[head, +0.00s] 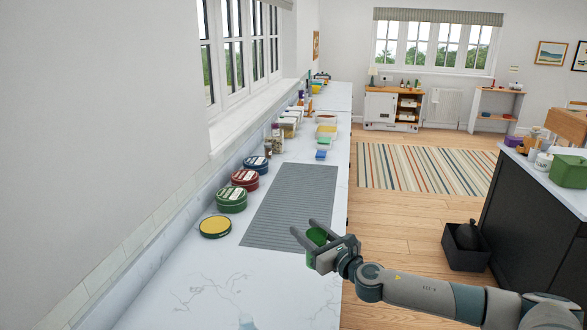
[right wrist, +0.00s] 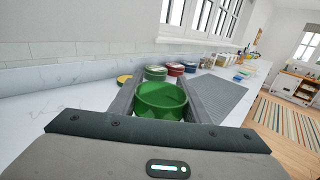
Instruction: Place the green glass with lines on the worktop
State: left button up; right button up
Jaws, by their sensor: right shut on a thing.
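The green glass (head: 316,236) is between the fingers of my right gripper (head: 305,233), which is shut on it. In the right wrist view the glass (right wrist: 161,101) shows its round open rim between the two fingers; lines on it are hard to make out. In the head view it is over the front edge of the grey ribbed mat. The white marble worktop (head: 205,290) runs along the wall at left. I cannot tell whether the glass touches the surface. My left gripper is not in view.
A grey ribbed mat (head: 290,207) lies on the worktop. Green (head: 231,200), red (head: 245,180) and blue (head: 256,163) tins and a yellow-topped tin (head: 215,227) stand left of it. Bottles and containers stand farther back. The near worktop is clear. A dark island (head: 530,220) stands at right.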

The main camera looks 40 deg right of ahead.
jog(key=shift+s, duration=0.1)
jog(key=shift+w+a+f, duration=0.15)
jog(key=shift+w+a, duration=0.05)
jog(key=shift+w, duration=0.2)
jog(key=w+a+f+p, duration=0.3)
jog(key=w+a+f, duration=0.3)
jog(key=w, duration=0.2)
jog(key=shift+w+a+f, duration=0.25)
jog(key=shift+a+f, duration=0.1)
jog(key=shift+a, duration=0.05)
jog(key=shift+f, duration=2.05)
jog(key=shift+b, duration=0.35)
